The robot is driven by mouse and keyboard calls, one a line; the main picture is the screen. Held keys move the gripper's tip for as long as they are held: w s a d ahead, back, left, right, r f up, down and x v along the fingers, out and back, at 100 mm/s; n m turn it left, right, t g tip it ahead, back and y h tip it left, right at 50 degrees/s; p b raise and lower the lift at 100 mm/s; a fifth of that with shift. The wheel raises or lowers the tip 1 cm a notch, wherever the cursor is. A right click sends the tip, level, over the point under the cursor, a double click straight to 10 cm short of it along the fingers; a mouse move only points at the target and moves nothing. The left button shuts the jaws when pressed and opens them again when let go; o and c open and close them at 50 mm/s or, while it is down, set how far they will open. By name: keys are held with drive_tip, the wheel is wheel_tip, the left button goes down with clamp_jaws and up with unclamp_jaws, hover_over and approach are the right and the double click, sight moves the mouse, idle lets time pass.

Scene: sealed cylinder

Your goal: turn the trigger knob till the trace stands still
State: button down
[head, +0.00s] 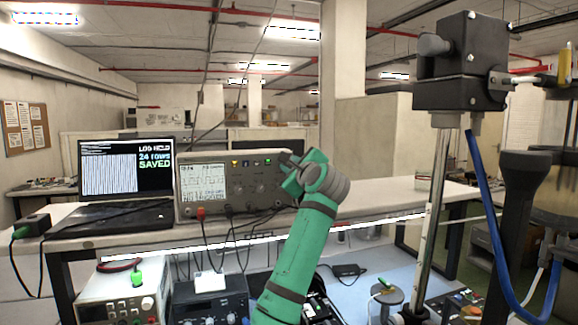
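The grey oscilloscope (183,170) stands on the white shelf, its small lit screen (203,184) on the left of its front. The screen shows light lines and text too small to read; one picture does not show whether the trace moves. Small dark knobs (260,187) sit right of the screen; I cannot tell which is the trigger knob. My green arm rises from below, and my gripper (289,178) is at the oscilloscope's right end, covering part of its front. The fingers are too small to tell open from shut, and contact with a knob cannot be made out.
Bench instruments (122,296) stand below. A metal post (436,215) and blue hose (487,205) stand at right.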

drive_tip(key=shift+a, duration=0.1)
drive_tip(key=n, duration=2)
drive_tip(key=shift+w+a+f, duration=0.1)
drive_tip(key=shift+a+f, duration=0.05)
drive_tip(key=shift+a, duration=0.05)
drive_tip(key=shift+f, duration=0.1)
idle(0.4)
drive_tip(key=c, duration=1.6)
unclamp_jaws()
drive_tip(key=shift+d, duration=0.25)
